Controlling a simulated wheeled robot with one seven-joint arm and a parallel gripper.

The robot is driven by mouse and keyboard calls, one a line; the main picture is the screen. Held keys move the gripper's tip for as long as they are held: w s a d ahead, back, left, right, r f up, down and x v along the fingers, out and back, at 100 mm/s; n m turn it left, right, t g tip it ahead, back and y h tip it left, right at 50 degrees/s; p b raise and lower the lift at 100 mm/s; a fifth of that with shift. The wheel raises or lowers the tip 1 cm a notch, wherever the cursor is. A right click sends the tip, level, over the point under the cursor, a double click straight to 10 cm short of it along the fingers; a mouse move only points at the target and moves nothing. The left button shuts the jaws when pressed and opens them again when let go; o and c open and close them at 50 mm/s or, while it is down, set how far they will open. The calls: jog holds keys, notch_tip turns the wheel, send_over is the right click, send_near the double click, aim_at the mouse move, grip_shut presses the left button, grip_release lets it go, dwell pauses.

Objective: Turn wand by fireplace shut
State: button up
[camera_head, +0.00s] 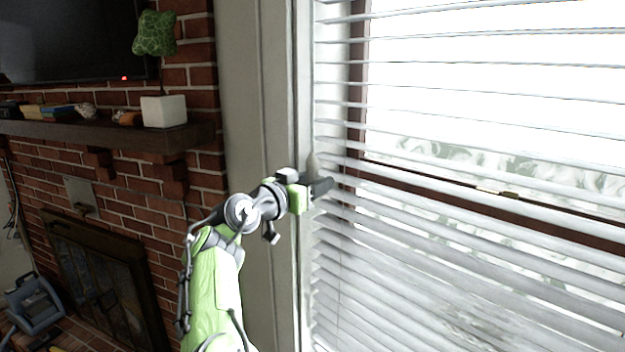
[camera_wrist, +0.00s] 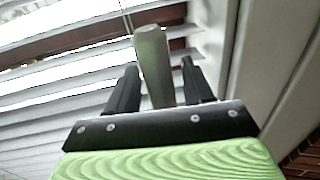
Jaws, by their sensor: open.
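The wand (camera_wrist: 153,62) is a grey-green rod hanging at the left edge of the window blinds (camera_head: 440,195). Its upper part also shows in the head view (camera_head: 312,160), just above my gripper (camera_head: 318,187). In the wrist view my gripper (camera_wrist: 158,85) is open, with one black finger on each side of the wand. Gaps show between the wand and both fingers. The wand's lower end is hidden behind the gripper body. The blind slats are tilted, with bright gaps between them in the upper part.
A brick fireplace (camera_head: 100,275) with a dark mantel (camera_head: 110,137) stands at the left. A potted plant (camera_head: 160,110) sits on the mantel's right end. A pale window frame and wall strip (camera_head: 255,110) stand close beside my gripper.

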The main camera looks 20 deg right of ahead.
jog(key=shift+a, duration=0.1)
jog(key=c, duration=0.9)
